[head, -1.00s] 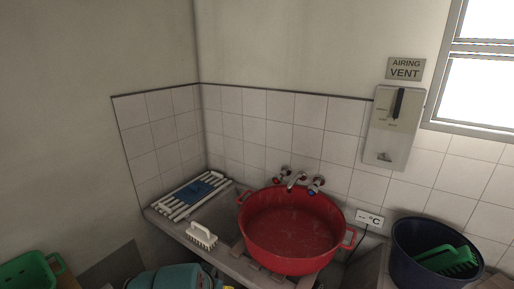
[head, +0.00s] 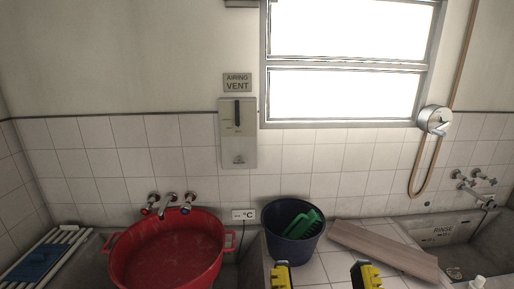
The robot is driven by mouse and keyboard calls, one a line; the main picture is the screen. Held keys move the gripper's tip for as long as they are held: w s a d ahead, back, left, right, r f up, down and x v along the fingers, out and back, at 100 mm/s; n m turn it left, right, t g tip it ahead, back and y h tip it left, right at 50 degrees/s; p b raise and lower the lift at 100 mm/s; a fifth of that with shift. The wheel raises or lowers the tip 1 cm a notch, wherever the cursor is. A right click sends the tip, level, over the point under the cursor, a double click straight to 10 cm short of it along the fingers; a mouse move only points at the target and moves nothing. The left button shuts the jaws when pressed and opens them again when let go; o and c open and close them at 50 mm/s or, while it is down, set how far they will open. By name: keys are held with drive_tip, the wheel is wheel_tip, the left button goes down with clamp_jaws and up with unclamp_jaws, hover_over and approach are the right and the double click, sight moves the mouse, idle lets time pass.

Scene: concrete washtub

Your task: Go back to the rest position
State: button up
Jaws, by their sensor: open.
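My gripper (head: 325,277) shows at the bottom edge of the head view, right of centre. Its two yellow and black fingertips stand wide apart, with nothing between them. It is open and empty, in front of the tiled ledge and a little below the dark blue bucket (head: 275,246). The rest of my arm is out of the picture.
A red basin (head: 165,262) sits over the tub at left, under the taps (head: 171,204). A green brush (head: 301,224) is in the bucket. A wooden board (head: 385,247) lies on the ledge, left of the rinse tub (head: 445,232). A shower unit (head: 434,121) hangs at right.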

wheel_tip(320, 180, up, 29)
drive_tip(key=p, duration=2.6)
